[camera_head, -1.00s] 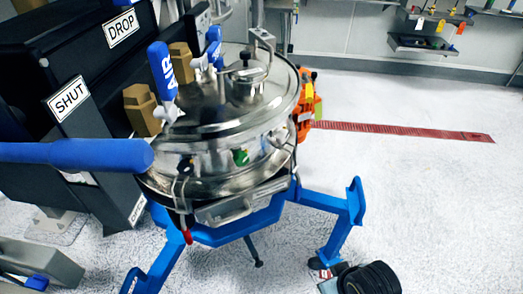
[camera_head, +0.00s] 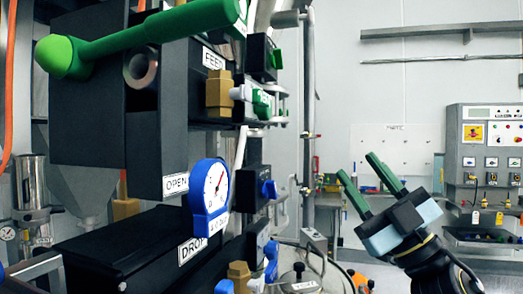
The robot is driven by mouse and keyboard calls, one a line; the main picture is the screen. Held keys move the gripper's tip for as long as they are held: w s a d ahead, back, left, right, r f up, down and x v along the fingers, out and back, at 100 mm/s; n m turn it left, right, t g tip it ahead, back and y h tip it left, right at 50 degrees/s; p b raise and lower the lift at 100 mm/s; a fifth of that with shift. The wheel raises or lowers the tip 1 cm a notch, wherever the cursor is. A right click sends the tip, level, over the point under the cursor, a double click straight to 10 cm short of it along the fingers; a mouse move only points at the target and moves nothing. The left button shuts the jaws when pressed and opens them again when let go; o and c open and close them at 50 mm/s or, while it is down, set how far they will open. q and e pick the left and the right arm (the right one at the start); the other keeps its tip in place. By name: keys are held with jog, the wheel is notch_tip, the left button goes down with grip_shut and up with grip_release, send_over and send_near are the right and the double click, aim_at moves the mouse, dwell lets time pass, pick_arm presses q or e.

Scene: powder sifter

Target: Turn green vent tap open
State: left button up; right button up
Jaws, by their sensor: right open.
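My right gripper (camera_head: 357,165) has two green fingers standing apart, pointing up and left. It is empty, to the right of the taps and clear of them. My left gripper is out of view.
A large green lever (camera_head: 130,42) crosses the upper left, beside the FEED label (camera_head: 213,58). A blue-rimmed gauge (camera_head: 210,198) and blue taps (camera_head: 269,189) sit lower. A vertical pipe (camera_head: 309,110) stands between the taps and my right gripper in the picture.

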aim_at(266, 99)
jog(key=s+a+r+n+g+h, duration=0.1)
jog(key=s+a+r+n+g, duration=0.15)
jog(key=r+n+g, duration=0.4)
jog(key=s+a+r+n+g+h, duration=0.1)
jog(key=s+r+n+g, duration=0.2)
jog(key=r+n+g, duration=0.35)
jog(key=shift+n+g+h, duration=0.3)
jog(key=shift+n+g, duration=0.2)
jog(key=shift+g, duration=0.1)
jog(key=x, duration=0.4)
jog(key=p+x, duration=0.1)
jog(key=x, duration=0.4)
jog(key=f+p+x, duration=0.1)
jog(key=x, duration=0.3)
jog(key=shift+w+a+f, duration=0.1)
jog(key=shift+w, duration=0.25)
jog(key=shift+c, duration=0.3)
grip_shut()
